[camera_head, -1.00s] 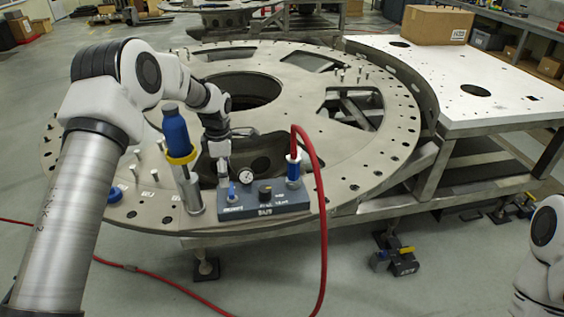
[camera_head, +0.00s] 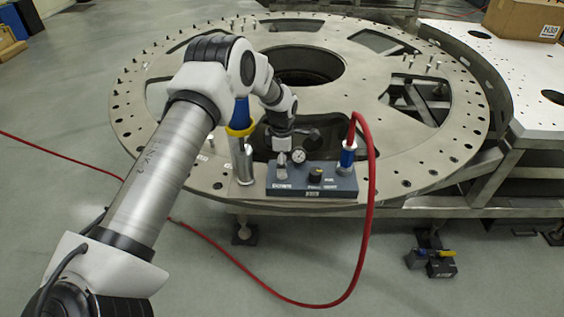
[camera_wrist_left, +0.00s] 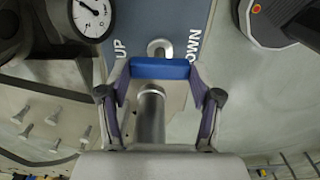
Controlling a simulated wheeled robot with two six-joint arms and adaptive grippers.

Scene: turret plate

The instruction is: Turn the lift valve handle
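The dark valve block (camera_head: 335,184) sits at the near edge of the round turret plate (camera_head: 420,172). My left gripper (camera_head: 282,160) points down at the block's left end and covers the lift valve handle in the head view. In the left wrist view, the handle's blue grip (camera_wrist_left: 160,68) lies across between the fingertips of my left gripper (camera_wrist_left: 161,72). Both fingers appear to touch its ends, so the gripper looks shut on it. The handle's metal stem shows near UP and DOWN lettering. My right gripper is out of view.
A gauge (camera_head: 298,156) and a black knob (camera_head: 315,175) sit beside the handle. A blue fitting (camera_head: 347,156) with a red hose (camera_head: 371,215) stands at the block's right end. A metal cylinder (camera_head: 243,163) with a yellow ring (camera_head: 241,130) stands close left.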

